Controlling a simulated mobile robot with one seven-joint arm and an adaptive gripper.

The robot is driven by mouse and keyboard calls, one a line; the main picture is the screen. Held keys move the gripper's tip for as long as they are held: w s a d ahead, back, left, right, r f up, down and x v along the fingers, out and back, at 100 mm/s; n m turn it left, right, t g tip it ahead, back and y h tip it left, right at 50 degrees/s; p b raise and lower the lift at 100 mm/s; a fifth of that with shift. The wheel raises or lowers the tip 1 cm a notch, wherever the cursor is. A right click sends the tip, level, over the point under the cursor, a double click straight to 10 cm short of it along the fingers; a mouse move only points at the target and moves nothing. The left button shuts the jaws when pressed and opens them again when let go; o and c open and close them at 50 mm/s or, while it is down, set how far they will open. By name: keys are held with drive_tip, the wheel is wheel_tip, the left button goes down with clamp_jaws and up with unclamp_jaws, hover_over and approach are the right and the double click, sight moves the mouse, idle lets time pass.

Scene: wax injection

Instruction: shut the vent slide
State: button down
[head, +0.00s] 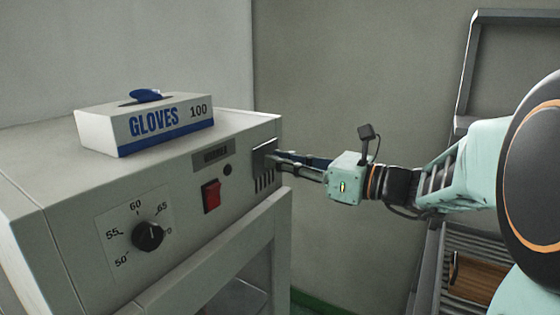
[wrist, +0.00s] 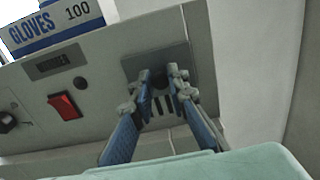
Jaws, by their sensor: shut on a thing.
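The vent slide (head: 263,151) is a dark grey plate at the right end of the machine's front panel. Dark vertical vent slots (head: 264,182) show below it, so at least part of the vent is uncovered. My gripper (head: 277,156) reaches in from the right and its fingertips are at the slide. In the wrist view, the slide (wrist: 133,66) lies behind my fingertips (wrist: 162,76), with slots (wrist: 160,105) between the fingers. My gripper is shut on the slide's grip, which the fingers mostly hide.
The machine's front also has a red switch (head: 211,196), a temperature dial (head: 148,236), a small display (head: 213,155) and a round black button (head: 227,170). A glove box (head: 150,122) stands on top. A dark rack (head: 464,70) stands at the right, behind my arm.

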drive_tip(key=shift+f+b, duration=1.35)
drive_tip(key=shift+f, duration=1.35)
drive_tip(key=c, duration=2)
unclamp_jaws()
drive_tip(key=shift+o, duration=0.6)
drive_tip(key=shift+d, duration=0.1)
